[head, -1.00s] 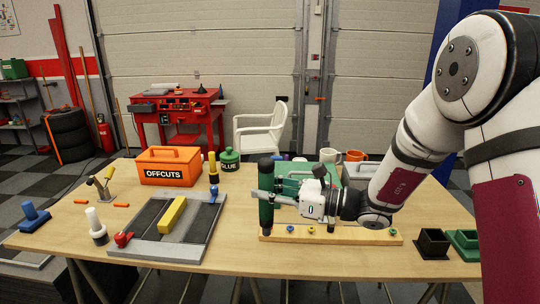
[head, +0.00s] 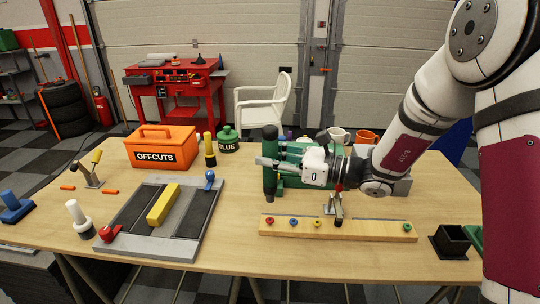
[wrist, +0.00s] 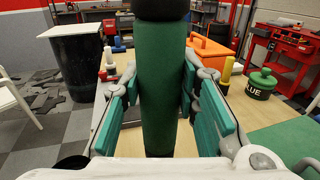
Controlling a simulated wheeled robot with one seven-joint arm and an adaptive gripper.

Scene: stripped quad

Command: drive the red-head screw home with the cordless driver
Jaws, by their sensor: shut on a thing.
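The cordless driver (head: 270,163) is a green cylinder with black ends, upright in my gripper (head: 264,165). In the wrist view the fingers (wrist: 160,105) press on both sides of its green body (wrist: 163,85). The red-head screw (head: 270,221) is at the left end of a wooden strip (head: 362,230) near the table's front. The driver's black lower end is above the red-head screw in the head picture, with a gap between them. I cannot make out a bit at its tip, nor how far the screw stands out.
Blue (head: 293,222), yellow (head: 317,223) and green (head: 407,227) heads share the strip. A grey board with a yellow block (head: 163,204) lies left. The orange offcuts box (head: 162,148), glue pot (head: 228,140) and green case (head: 298,150) stand behind. A black square holder (head: 449,241) is right.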

